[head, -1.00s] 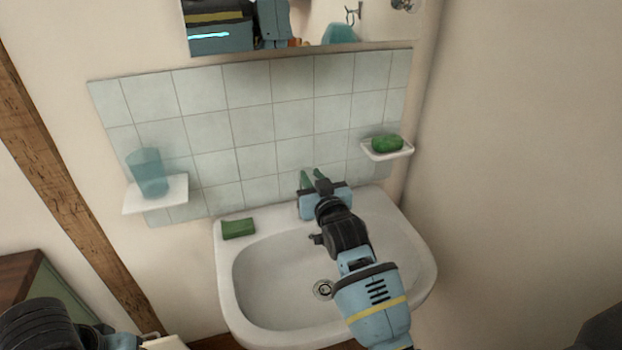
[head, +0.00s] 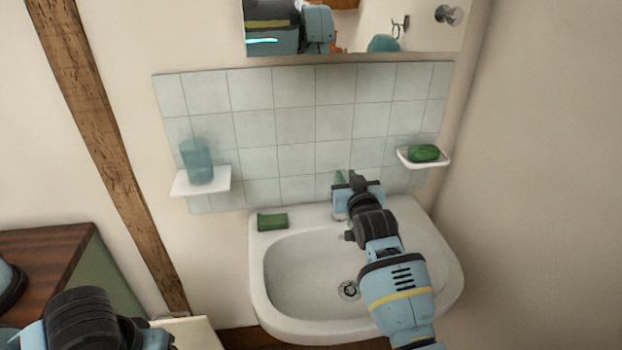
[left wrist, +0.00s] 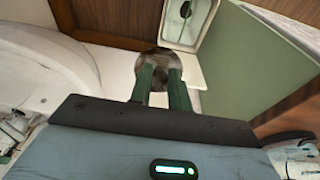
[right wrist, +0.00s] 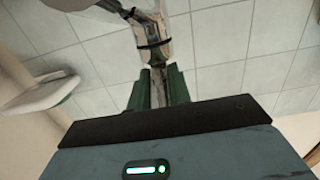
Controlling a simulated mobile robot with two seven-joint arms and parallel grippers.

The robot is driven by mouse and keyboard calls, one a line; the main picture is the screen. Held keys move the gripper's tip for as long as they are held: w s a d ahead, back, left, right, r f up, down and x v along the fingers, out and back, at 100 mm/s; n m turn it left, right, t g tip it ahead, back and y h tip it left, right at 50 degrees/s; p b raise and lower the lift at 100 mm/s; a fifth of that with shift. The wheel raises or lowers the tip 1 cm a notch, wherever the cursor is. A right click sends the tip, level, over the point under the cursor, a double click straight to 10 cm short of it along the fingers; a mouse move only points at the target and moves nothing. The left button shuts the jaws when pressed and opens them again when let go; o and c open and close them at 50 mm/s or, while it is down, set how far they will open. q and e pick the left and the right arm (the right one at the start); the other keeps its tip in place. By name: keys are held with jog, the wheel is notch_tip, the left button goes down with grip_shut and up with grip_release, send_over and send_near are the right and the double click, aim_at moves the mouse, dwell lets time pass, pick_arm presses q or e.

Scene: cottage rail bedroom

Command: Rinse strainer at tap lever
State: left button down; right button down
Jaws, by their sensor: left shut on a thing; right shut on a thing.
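My right gripper (head: 343,178) is at the tap (head: 340,212) behind the basin, and its body hides much of the tap. In the right wrist view its green fingers (right wrist: 157,84) are shut on the tap lever (right wrist: 157,72), below the metal tap body (right wrist: 152,40). In the left wrist view my left gripper (left wrist: 160,68) is shut on a round, brownish metallic thing, which looks like the strainer (left wrist: 146,66). The fingers cover part of it.
The white basin (head: 285,310) has a drain (head: 349,290) and a green block (head: 272,221) on its rim. A shelf (head: 218,186) holds a blue cup (head: 197,160). A soap dish (head: 440,161) holds green soap (head: 424,152). A wooden-topped cabinet (head: 45,245) stands left.

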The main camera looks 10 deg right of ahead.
jog(key=c, duration=1.3)
grip_release()
jog(key=shift+f, duration=0.15)
pick_arm(q)
jog(key=shift+r, duration=0.2)
pick_arm(e)
jog(key=shift+s, duration=0.45)
pick_arm(q)
jog(key=shift+w+r+p, duration=0.25)
jog(key=shift+r+p, duration=0.35)
jog(key=shift+r, duration=0.55)
pick_arm(e)
jog(key=s, duration=0.7)
jog(key=s+r, duration=0.1)
jog(key=s, duration=0.3)
jog(key=shift+d, duration=0.2)
